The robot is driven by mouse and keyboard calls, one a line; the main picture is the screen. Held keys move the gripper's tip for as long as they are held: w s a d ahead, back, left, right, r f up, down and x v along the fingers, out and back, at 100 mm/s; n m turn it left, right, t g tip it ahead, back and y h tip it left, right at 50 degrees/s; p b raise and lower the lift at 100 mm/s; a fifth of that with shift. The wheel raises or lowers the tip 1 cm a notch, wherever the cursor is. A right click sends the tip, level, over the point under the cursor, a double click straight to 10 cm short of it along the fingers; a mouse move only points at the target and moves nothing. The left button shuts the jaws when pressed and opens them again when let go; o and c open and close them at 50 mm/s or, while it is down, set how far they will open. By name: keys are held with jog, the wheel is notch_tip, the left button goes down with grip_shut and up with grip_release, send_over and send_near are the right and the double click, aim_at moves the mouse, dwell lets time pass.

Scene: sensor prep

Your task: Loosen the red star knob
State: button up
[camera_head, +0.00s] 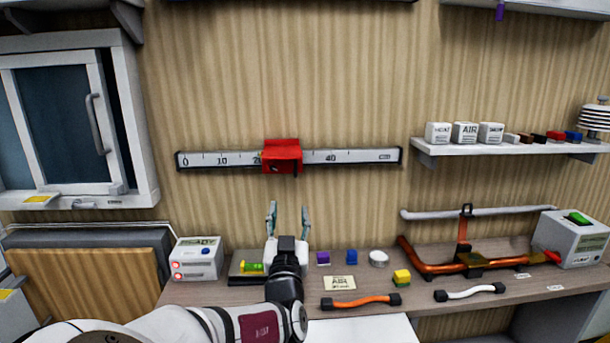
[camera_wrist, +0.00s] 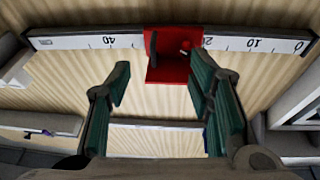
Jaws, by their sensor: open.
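A red slider (camera_head: 282,152) sits on a white wall ruler (camera_head: 350,156) near its middle. The slider also shows in the wrist view (camera_wrist: 170,68), where the scale appears upside down. A small part on the slider's face shows there, but I cannot tell whether it is a star knob. Another small red part (camera_head: 550,257) shows by the orange pipe; its shape is unclear. My gripper (camera_head: 288,211) is open and empty, its fingers pointing up, below the slider and apart from it. In the wrist view the open fingers (camera_wrist: 160,78) stand either side of the slider's lower area.
The bench (camera_head: 210,292) below holds a READY box (camera_head: 196,258), small coloured blocks, cables and an orange pipe (camera_head: 430,264). A shelf (camera_head: 500,147) with labelled cubes is at right, a cabinet (camera_head: 60,120) at left. The wall between bench and ruler is clear.

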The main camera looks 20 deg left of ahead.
aim_at(273, 170)
jog(key=w+a+r, duration=0.2)
jog(key=w, duration=0.1)
jog(key=w+a+r+n+y, duration=0.1)
jog(key=w+a+r, duration=0.1)
jog(key=w+a, duration=0.1)
jog(key=w+a+r+y, duration=0.1)
jog(key=w+a+r, duration=0.1)
jog(key=w+a, duration=0.1)
jog(key=shift+a, duration=0.25)
jog(key=shift+c, duration=0.6)
grip_shut()
